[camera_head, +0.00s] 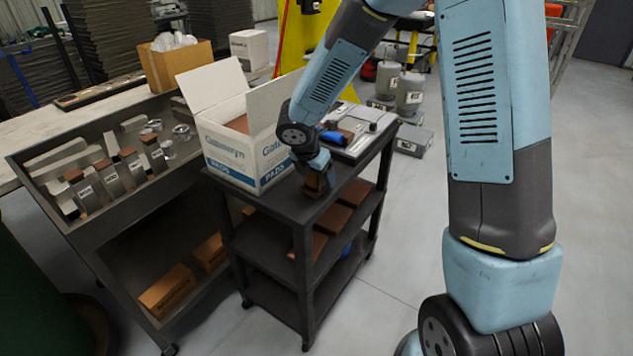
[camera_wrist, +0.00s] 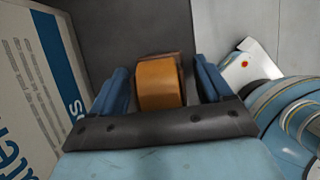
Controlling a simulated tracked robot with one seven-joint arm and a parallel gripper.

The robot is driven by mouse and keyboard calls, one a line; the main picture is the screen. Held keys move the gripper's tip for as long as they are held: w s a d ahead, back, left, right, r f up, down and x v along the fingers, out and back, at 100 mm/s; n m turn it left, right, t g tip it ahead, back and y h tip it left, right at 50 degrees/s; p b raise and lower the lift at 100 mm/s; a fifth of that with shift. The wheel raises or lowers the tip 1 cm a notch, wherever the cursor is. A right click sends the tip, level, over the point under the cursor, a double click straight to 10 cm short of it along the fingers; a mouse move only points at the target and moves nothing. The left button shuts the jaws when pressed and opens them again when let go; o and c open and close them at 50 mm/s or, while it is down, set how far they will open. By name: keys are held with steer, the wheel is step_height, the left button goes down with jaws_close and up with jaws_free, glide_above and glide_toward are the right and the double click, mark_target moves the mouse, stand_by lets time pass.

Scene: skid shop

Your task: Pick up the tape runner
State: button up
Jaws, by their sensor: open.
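An orange-brown, rounded object that appears to be the tape runner (camera_wrist: 160,82) sits between my fingers in the wrist view, with a darker brown part behind it. In the head view it shows as a small brown shape (camera_head: 318,182) on the cart's top shelf, partly hidden by my gripper (camera_head: 314,172). My gripper (camera_wrist: 162,84) is open, with one blue finger on each side of the object. Narrow gaps show between the fingers and its sides.
An open white carton (camera_head: 225,150) stands close to the left of my gripper on the dark cart (camera_head: 280,215). A tray with a blue-handled tool (camera_head: 333,137) lies behind. A bin of metal parts (camera_head: 50,160) stands at left.

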steer(key=c, duration=1.2)
steer(key=shift+r, duration=0.1)
steer(key=r, duration=0.3)
steer(key=shift+s+r, duration=0.25)
steer(key=shift+r, duration=0.1)
steer(key=s+a+r, duration=0.2)
steer(key=s+r, duration=0.7)
steer(key=s, duration=0.4)
steer(key=shift+s+a, duration=0.15)
steer(key=shift+a, duration=0.2)
steer(key=shift+r, duration=0.1)
